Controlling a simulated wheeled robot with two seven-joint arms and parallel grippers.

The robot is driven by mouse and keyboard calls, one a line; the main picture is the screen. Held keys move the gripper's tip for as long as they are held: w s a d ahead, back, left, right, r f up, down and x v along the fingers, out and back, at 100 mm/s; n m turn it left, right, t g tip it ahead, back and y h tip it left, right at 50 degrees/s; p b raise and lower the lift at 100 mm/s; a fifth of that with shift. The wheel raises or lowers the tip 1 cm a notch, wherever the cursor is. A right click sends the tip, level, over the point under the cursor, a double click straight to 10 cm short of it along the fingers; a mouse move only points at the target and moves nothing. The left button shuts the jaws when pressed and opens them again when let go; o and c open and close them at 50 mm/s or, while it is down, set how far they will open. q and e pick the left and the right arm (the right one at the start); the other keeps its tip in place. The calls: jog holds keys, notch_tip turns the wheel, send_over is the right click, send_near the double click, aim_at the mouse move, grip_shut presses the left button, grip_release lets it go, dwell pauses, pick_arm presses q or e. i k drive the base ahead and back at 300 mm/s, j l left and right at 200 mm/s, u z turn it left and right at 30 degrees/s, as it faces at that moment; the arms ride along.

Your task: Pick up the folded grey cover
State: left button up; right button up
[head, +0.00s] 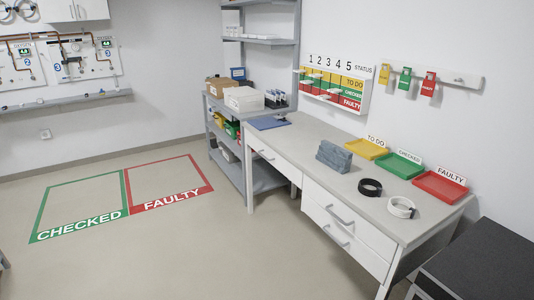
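The folded grey cover (334,156) lies as a thick blue-grey bundle on the worktop of the long bench (300,146). It sits near the middle of the bench, to the left of the black coil (370,188) and in front of the yellow tray (366,149). Nothing covers it in the head view. Neither of my grippers shows in this view.
Green (399,165) and red (439,186) trays and a white coil (401,207) lie right of the cover. A blue mat (267,122) lies at the bench's left end, beside a shelf rack (229,148). A dark-topped unit (487,264) stands front right. Left floor is largely clear.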

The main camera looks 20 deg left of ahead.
aim_at(339, 159)
jog(key=u, duration=0.25)
jog(key=k+j, duration=0.1)
jog(key=j, duration=0.4)
jog(key=j+z, duration=0.3)
jog(key=j, duration=1.7)
jog(key=i+j+z, duration=0.35)
jog(key=i+j, duration=0.75)
